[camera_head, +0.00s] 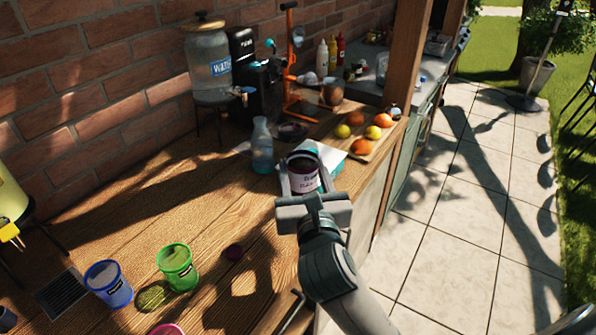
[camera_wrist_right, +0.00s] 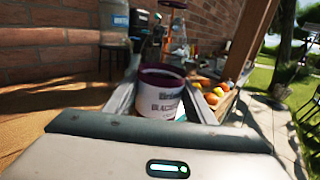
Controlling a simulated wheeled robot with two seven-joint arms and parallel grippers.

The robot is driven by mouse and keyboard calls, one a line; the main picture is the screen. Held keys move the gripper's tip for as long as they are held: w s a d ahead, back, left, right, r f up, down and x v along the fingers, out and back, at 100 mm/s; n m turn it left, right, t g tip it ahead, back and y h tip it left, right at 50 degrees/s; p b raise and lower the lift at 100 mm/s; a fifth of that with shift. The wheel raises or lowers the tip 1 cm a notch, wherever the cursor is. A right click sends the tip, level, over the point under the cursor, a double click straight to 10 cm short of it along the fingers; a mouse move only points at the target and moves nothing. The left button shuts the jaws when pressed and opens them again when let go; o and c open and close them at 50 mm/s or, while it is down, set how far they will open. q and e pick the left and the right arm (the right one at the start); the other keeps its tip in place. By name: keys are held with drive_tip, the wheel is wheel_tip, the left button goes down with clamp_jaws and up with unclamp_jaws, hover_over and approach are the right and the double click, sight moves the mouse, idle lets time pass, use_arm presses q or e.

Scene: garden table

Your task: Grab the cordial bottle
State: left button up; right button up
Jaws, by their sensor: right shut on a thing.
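The cordial bottle (camera_head: 304,181) has a dark top and a white label with dark lettering. It is between the fingers of my right gripper (camera_head: 301,172), which is shut on it, at the table's right part. In the right wrist view the bottle (camera_wrist_right: 160,104) shows its white label, partly reading "BLACKC", and a purple band above, between the two fingers. Its lower part is hidden by the gripper body. I cannot tell whether its base touches the table. My left gripper is not in view.
A blue glass carafe (camera_head: 262,148) stands close left of the bottle. A white and teal item (camera_head: 330,160) lies behind it, with several fruits (camera_head: 361,146) beyond. Blue (camera_head: 108,284) and green (camera_head: 177,267) cups stand at front left. The wooden table (camera_head: 205,215) is fairly clear at centre.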

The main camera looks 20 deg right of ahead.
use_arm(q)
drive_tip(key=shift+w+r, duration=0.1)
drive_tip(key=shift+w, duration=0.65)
use_arm(e)
drive_tip(key=shift+d+r, duration=0.1)
drive_tip(key=shift+r, duration=0.05)
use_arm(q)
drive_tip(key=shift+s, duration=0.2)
